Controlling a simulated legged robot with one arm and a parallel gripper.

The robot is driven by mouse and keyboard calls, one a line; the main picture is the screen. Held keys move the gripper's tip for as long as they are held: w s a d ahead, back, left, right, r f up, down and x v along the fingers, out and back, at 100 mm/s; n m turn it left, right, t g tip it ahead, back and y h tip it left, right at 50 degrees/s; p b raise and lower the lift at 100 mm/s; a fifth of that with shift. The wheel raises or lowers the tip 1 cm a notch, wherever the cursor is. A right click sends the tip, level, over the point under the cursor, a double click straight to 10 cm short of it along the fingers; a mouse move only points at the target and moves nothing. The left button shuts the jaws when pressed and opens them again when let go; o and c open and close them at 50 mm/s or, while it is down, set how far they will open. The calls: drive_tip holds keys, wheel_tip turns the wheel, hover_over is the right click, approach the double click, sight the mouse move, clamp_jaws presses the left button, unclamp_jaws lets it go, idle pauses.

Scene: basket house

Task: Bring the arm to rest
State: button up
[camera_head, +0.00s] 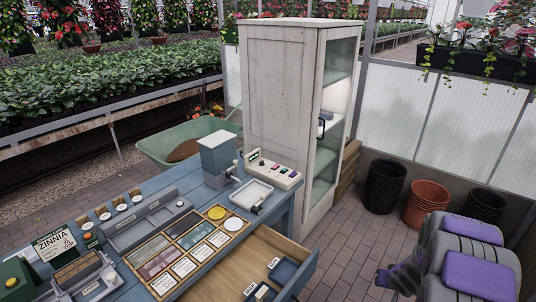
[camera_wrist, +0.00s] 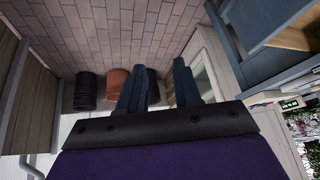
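My arm (camera_head: 470,255), grey with purple panels, is folded low at the bottom right of the head view, right of the blue workbench (camera_head: 215,203) and apart from it. In the wrist view my gripper (camera_wrist: 160,78) shows two dark blue fingers with a clear gap between them. It is open and holds nothing. The fingers point out over the brick floor, and nothing touches them. In the head view I cannot make out the fingers clearly.
A wooden drawer (camera_head: 232,268) stands open from the workbench, holding small dark bins. A tall pale cabinet (camera_head: 282,100) stands behind. Black pots (camera_head: 385,185) and terracotta pots (camera_head: 427,203) line the wall. Brick floor (camera_head: 345,240) is clear between drawer and arm.

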drive_tip(key=s+a+r+g+h, duration=0.25)
drive_tip(key=s+r, duration=0.35)
drive_tip(key=r, duration=0.3)
drive_tip(key=s+a+r+g+h, duration=0.1)
drive_tip(key=s+a+r, duration=0.3)
drive_tip(key=s+r, duration=0.45)
drive_tip(key=s+a+r+n+g+y, duration=0.1)
drive_tip(key=s+a+r, duration=0.3)
drive_tip(key=s+a, duration=0.5)
drive_tip(key=s+a+r+n+g+y, duration=0.2)
drive_tip(key=s+a+r+g+y, duration=0.1)
drive_tip(key=s+a, duration=0.6)
drive_tip(key=s+r, duration=0.1)
drive_tip(key=s, duration=0.3)
drive_tip(key=shift+s+a+r, duration=0.2)
drive_tip(key=shift+s+r, duration=0.1)
drive_tip(key=shift+r, duration=0.05)
